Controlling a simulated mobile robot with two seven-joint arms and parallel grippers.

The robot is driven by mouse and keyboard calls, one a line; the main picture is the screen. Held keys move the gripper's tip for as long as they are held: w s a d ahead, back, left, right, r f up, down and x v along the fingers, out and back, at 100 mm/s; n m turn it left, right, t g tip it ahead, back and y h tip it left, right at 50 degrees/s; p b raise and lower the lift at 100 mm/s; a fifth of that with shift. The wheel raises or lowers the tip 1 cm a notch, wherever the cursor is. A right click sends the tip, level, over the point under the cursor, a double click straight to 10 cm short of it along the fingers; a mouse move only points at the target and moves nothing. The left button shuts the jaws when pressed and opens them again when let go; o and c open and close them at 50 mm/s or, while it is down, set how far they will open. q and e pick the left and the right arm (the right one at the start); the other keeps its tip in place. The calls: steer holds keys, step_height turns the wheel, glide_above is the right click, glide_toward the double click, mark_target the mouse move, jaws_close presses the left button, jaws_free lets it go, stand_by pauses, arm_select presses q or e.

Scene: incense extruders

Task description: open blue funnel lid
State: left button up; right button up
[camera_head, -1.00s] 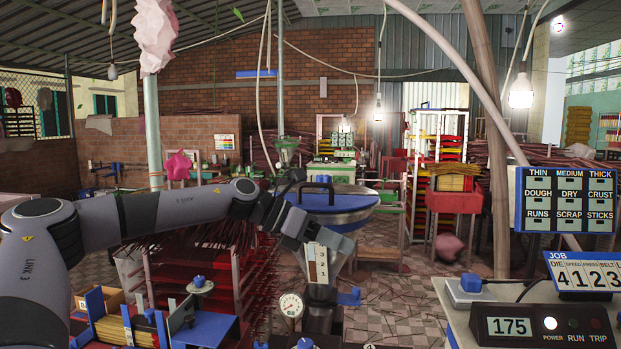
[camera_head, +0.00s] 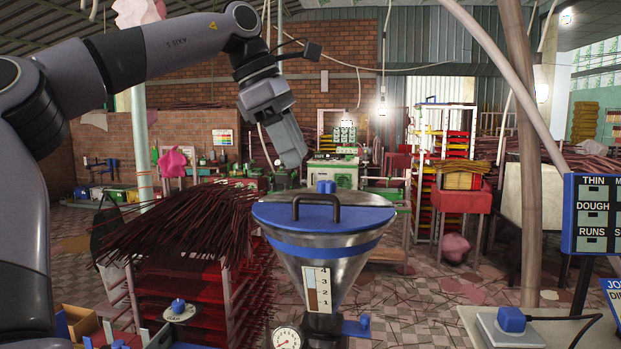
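The blue funnel lid (camera_head: 362,213) lies flat on top of the metal funnel (camera_head: 345,268), covering its mouth. A dark arched handle (camera_head: 316,196) stands up from the lid, with a small blue block just behind it. My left gripper (camera_head: 292,162) hangs fingers-down above and a little left of the handle in the picture, apart from it. It holds nothing that I can see, and its finger gap is not clear from this side. My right gripper is out of view.
A red rack topped with dark incense sticks (camera_head: 190,225) stands left of the funnel. A pressure gauge (camera_head: 287,339) sits at the funnel's base. A sign board (camera_head: 592,215) and a table with a blue-topped switch (camera_head: 511,319) are at the right.

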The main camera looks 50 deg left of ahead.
mark_target(310, 197)
arm_select(q)
steer(key=shift+w+x, duration=0.1)
steer(key=shift+x, duration=1.6)
steer(key=shift+w+x, duration=0.15)
steer(key=shift+x, duration=1.55)
steer(key=shift+a, duration=0.2)
jaws_close()
